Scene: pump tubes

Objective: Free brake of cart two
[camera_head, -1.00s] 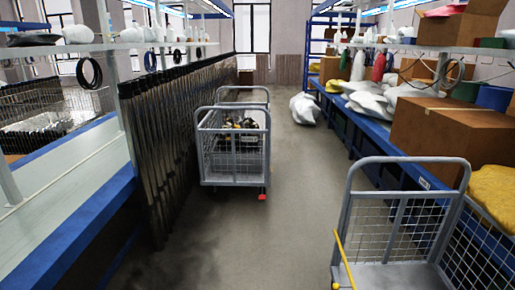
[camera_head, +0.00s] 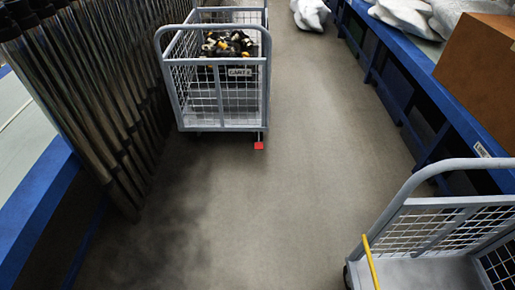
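A grey mesh cart labelled "CART 2" (camera_head: 218,105) stands on the floor left of centre, upright, with black and yellow parts (camera_head: 228,44) inside. A red brake pedal (camera_head: 259,145) sticks out low at its near right corner, by the wheel. I cannot tell from the view whether the pedal is pressed down or up. Neither of my grippers is in view.
A row of dark tubes (camera_head: 90,95) stands left of the cart. An empty grey cart (camera_head: 425,270) with a yellow bar (camera_head: 371,262) is at the lower right. A blue bench (camera_head: 410,70) runs along the right. The floor (camera_head: 270,215) between is clear.

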